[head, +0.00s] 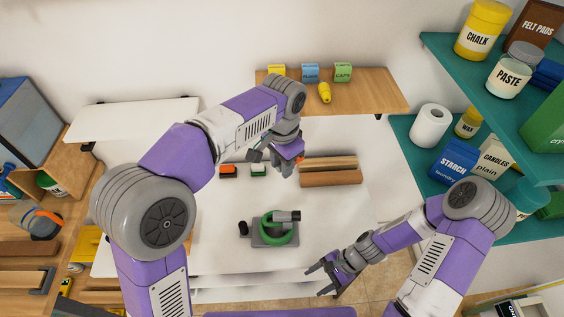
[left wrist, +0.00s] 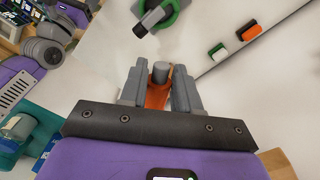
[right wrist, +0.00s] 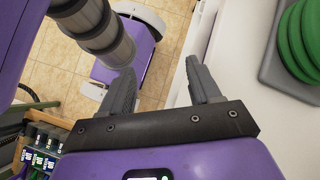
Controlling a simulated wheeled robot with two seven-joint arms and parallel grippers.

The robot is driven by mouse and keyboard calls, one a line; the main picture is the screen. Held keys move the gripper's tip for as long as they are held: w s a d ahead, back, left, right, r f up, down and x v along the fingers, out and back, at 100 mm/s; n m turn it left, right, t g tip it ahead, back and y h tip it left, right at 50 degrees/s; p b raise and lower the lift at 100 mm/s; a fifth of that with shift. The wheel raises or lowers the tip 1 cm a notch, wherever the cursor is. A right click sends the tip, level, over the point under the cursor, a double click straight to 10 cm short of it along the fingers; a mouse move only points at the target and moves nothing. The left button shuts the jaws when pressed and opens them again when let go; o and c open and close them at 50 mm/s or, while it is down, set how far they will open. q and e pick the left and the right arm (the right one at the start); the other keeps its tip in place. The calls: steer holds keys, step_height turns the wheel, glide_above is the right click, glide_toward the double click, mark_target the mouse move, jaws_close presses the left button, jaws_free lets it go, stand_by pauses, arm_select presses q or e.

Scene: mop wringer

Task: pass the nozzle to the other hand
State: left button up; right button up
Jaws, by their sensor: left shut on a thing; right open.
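The nozzle, an orange piece with a grey round end, sits between the fingers of my left gripper in the left wrist view (left wrist: 157,97). My left gripper (left wrist: 160,73) is shut on it. In the head view, my left gripper (head: 284,160) is above the back of the white table, and only a bit of orange (head: 300,158) shows there; the rest is hidden by the fingers. My right gripper (head: 316,280) is open and empty at the table's front edge, well apart from the nozzle. The right wrist view shows its spread fingers (right wrist: 161,70) over the floor.
A green coiled thing on a grey base (head: 262,241) stands mid-table, between the grippers' positions. Teal shelves (head: 430,130) crowd the right. A wooden shelf (head: 375,90) hangs behind.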

steer(key=f+n+t+h, duration=0.1)
steer(key=n, duration=0.2)
steer(key=w+a+f+n+t+h, duration=0.1)
steer(key=f+n, duration=0.1)
steer(key=n, duration=0.1)
steer(key=a+f+n+t+h, duration=0.1)
steer(key=f+n, duration=0.1)
steer(key=n, duration=0.1)
steer(key=shift+w+a+h, duration=0.15)
steer(key=shift+w+h, duration=0.15)
arm_select(q)
steer(key=shift+a, duration=0.1)
arm_select(e)
steer(key=shift+r, duration=0.1)
